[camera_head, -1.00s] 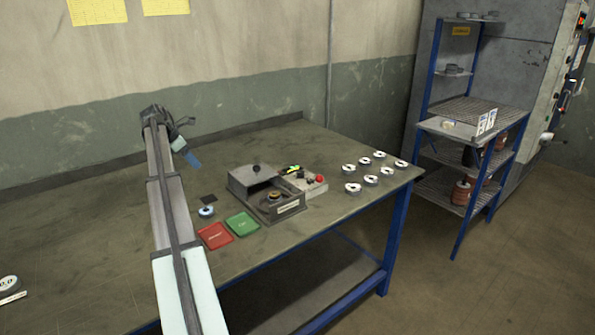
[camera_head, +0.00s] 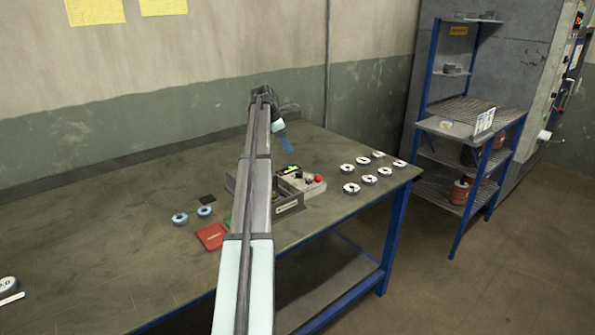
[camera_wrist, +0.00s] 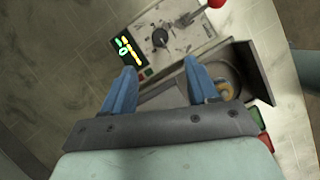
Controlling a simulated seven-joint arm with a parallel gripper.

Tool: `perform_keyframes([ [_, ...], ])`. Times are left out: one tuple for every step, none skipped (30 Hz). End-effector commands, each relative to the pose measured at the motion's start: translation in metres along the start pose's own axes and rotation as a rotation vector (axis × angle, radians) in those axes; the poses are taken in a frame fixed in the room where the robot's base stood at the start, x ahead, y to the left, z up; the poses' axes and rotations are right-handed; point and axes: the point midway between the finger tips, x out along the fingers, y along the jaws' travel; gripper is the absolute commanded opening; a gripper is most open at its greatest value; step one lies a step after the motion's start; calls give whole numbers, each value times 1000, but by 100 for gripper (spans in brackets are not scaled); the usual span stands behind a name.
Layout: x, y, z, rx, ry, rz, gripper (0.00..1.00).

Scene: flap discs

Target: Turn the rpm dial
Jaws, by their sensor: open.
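The control box (camera_head: 312,187) stands on the table at the right of the grey machine (camera_head: 290,206), which my arm partly hides. In the wrist view the control box (camera_wrist: 185,48) has a dark dial (camera_wrist: 160,38) with a small pointer on its pale top face. In the head view my gripper (camera_head: 285,143) hangs above and behind the box.
Several discs (camera_head: 369,179) stand in rows right of the box. A green mat is mostly hidden by my arm. A blue-framed shelf (camera_head: 463,150) stands at the right.

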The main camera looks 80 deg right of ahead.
Motion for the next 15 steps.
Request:
perform_keyframes([
  [6,-1,0,0,1,-1,59],
  [10,-1,-1,0,0,-2,59],
  [16,-1,-1,0,0,-1,59],
  [20,-1,-1,0,0,-1,59],
  [25,-1,-1,0,0,-1,59],
  [32,-1,-1,0,0,-1,59],
  [37,-1,-1,0,0,-2,59],
  [43,-1,-1,-1,0,-2,59],
  [50,-1,-1,-1,0,-1,59],
  [55,0,-1,-1,0,-1,59],
  [60,-1,-1,-1,0,-1,59],
  [67,-1,-1,-1,0,-1,59],
  [73,-1,-1,-1,0,-1,59],
  [78,-1,-1,0,0,-1,59],
  [84,0,-1,0,0,-1,59],
])
